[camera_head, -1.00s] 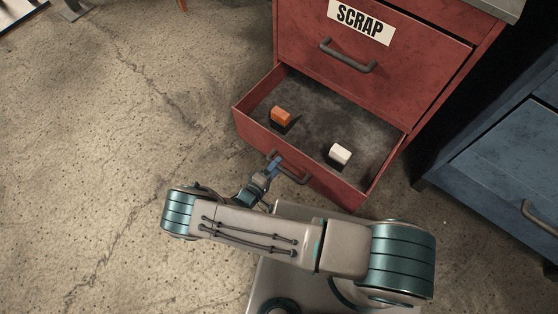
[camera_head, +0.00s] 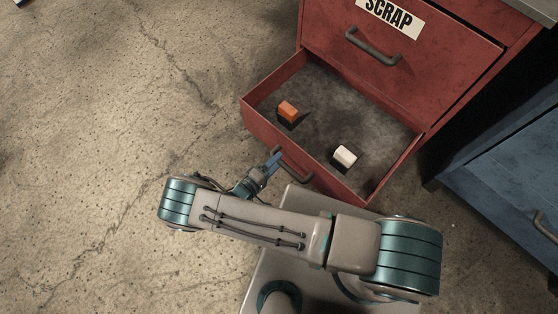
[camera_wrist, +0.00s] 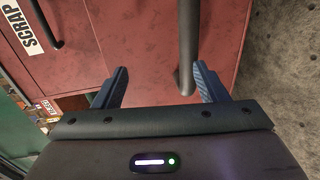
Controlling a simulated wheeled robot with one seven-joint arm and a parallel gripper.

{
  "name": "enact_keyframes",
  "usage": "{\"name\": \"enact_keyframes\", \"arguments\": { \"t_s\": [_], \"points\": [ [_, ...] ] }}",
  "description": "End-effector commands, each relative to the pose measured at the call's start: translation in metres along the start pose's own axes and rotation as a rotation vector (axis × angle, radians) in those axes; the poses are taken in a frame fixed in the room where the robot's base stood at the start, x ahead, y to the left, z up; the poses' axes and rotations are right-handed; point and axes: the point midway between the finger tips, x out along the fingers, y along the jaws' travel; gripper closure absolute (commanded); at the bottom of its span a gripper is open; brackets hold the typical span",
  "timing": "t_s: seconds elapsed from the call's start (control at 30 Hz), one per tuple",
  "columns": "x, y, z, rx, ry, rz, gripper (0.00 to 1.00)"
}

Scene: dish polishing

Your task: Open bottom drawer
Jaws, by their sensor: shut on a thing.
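The bottom drawer (camera_head: 290,150) of the red cabinet is pulled well out, with its dark interior showing in the head view. Its front also fills the middle of the wrist view (camera_wrist: 145,40). The dark bar handle (camera_head: 294,168) is on that front, and it shows in the wrist view (camera_wrist: 187,42). My gripper (camera_head: 274,160) is at the left part of the handle, shut on it. In the wrist view my gripper (camera_wrist: 160,85) has its blue fingers either side of the bar, which lies close to the right finger. The exact contact is partly hidden.
An orange block (camera_head: 288,110) and a white block (camera_head: 345,156) lie inside the drawer. The closed drawer above has a SCRAP label (camera_head: 390,16) and a handle (camera_head: 374,47). A blue cabinet (camera_head: 510,165) stands to the right. Bare concrete floor (camera_head: 120,100) lies to the left.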

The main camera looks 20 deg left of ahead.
Motion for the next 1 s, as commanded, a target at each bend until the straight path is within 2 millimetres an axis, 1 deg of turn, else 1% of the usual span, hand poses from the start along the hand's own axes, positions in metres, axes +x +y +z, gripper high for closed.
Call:
{"name": "enact_keyframes", "arguments": {
  "t_s": [0.03,0.6,1.0],
  "points": [
    [-0.003,0.006,-0.003,0.005,0.002,0.011,0.60],
    [-0.039,0.003,0.000,-0.002,-0.003,0.005,0.60],
    [-0.041,0.002,0.001,-0.003,-0.004,0.004,0.60]
  ]
}}
